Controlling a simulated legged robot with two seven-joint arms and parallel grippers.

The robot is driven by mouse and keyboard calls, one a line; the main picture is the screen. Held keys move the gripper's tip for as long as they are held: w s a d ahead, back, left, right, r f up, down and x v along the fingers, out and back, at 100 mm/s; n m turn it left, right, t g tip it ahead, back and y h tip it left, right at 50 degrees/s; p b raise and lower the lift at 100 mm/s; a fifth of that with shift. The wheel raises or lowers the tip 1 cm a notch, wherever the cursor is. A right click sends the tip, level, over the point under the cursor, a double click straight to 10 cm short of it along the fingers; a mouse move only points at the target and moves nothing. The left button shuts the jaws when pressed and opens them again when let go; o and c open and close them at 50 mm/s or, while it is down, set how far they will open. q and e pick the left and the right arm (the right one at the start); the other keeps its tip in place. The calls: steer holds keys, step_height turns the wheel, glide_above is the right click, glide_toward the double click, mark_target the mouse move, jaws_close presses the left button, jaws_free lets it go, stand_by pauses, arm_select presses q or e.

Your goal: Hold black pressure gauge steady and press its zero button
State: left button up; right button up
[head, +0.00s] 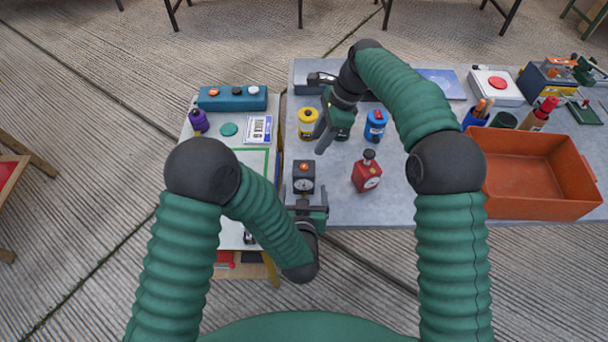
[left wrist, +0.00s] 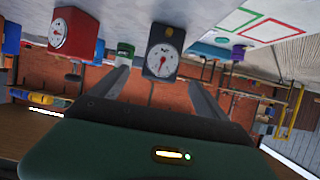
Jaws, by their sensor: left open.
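The black pressure gauge (head: 303,170) stands upright on the grey table near its left front edge. In the left wrist view, which is upside down, the gauge (left wrist: 163,50) hangs between and beyond the fingertips. My left gripper (head: 305,191) is open at the gauge's near side, with a finger toward each side; I see no contact. My right gripper (head: 322,139) is above the table, behind and right of the gauge, pointing down. Its jaw gap is unclear.
A red gauge (head: 367,173) stands right of the black one. An orange bin (head: 540,205) is at right. A lower white surface (head: 195,130) adjoins left.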

mark_target(304, 169)
arm_select(q)
steer(key=x, duration=1.2)
steer(key=shift+w+f, duration=0.1)
steer(key=shift+w, duration=0.05)
steer(key=shift+c, duration=0.4)
steer(key=c, duration=1.7)
jaws_close()
arm_select(e)
jaws_close()
